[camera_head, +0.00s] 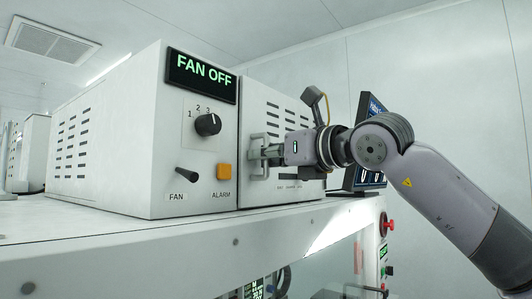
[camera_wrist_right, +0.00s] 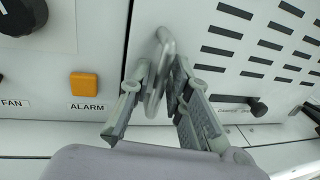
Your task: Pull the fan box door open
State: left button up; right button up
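The fan box (camera_head: 160,180) is a white cabinet on a white bench. Its front panel has a "FAN OFF" display, a dial, a FAN lever and an orange ALARM button. To the right is the slotted door (camera_head: 257,103), roughly level with the panel; a thin seam parts them in the right wrist view. The grey door handle (camera_wrist_right: 166,44) is near the door's left edge. My left gripper is not in view.
The orange ALARM button (camera_head: 225,171) is close to the left of the handle. A dark monitor (camera_head: 371,105) stands behind my right arm. Red and green buttons (camera_head: 387,224) are on the bench's right end. The space before the door is clear except for my arm.

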jog(key=shift+c, duration=0.5)
jog(key=shift+s+d, duration=0.1)
grip_shut()
jog(key=shift+r, duration=0.1)
